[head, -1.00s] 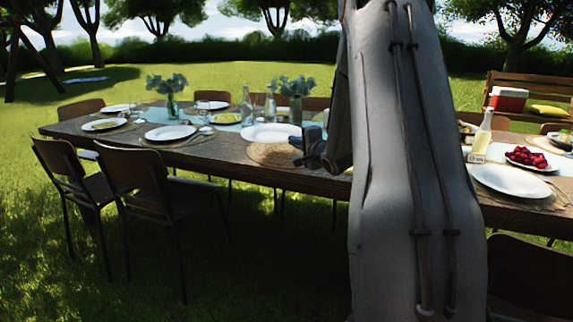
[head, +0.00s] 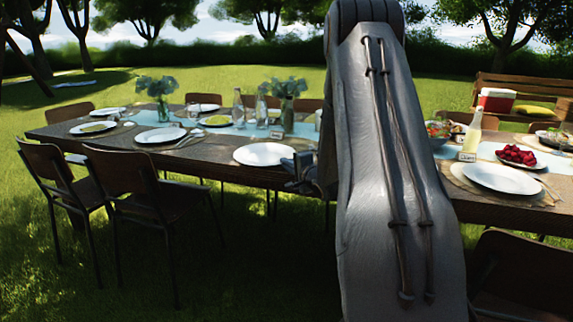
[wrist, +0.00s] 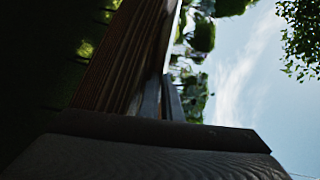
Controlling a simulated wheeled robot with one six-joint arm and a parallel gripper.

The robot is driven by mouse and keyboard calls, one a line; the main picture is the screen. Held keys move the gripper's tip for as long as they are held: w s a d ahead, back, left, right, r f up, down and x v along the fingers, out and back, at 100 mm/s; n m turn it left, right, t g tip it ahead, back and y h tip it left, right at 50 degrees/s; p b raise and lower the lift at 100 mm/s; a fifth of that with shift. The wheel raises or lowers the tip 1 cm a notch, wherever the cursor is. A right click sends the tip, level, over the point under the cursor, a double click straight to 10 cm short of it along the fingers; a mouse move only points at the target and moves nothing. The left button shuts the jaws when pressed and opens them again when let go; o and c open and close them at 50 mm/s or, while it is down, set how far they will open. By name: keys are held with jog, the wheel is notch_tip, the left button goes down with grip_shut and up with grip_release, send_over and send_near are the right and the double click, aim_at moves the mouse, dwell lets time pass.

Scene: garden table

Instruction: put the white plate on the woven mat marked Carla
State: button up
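A white plate (head: 263,154) is at the near edge of the table, left of my arm; I cannot tell whether it rests on the surface or is slightly above it. My gripper (head: 297,166) is at its right rim. In the wrist view the two fingers (wrist: 162,98) close around the plate's thin pale rim (wrist: 173,35). The woven mat seen earlier in this spot is now hidden, apparently under the plate. A small card (head: 277,134) stands behind the plate; its name is too small to read.
The long wooden table (head: 215,166) carries other plates, bottles and vases. Another white plate (head: 502,179) lies at the right, near a name card (head: 467,157) and a plate of red fruit (head: 520,156). Chairs (head: 125,185) stand along the near left side.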

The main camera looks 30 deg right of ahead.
jog(key=shift+r, duration=0.15)
jog(key=shift+s, duration=0.25)
jog(key=s+a+r+p, duration=0.1)
jog(key=s+r, duration=0.1)
jog(key=s, duration=0.9)
jog(key=s+a+n+g, duration=0.3)
jog(key=a+n+g, duration=0.6)
jog(key=a, duration=1.1)
jog(key=s+a+n+g, duration=0.2)
jog(key=s+a+n, duration=0.2)
jog(key=s, duration=0.5)
jog(key=s+a+n+g+y, duration=0.1)
jog(key=s+a+n+g, duration=0.2)
jog(key=s+a, duration=0.5)
jog(key=s+a+r+n+g+y, duration=0.1)
jog(key=s+a+n+g, duration=0.1)
jog(key=s+a+n, duration=0.2)
jog(key=shift+s+a+n, duration=0.15)
jog(key=shift+s+a, duration=0.4)
jog(key=shift+s, duration=0.45)
jog(key=shift+s+a+n, duration=0.1)
jog(key=shift+s+a, duration=0.4)
jog(key=shift+s, duration=0.55)
jog(key=shift+s+a+n, duration=0.15)
jog(key=shift+s+a, duration=0.4)
jog(key=shift+s, duration=0.45)
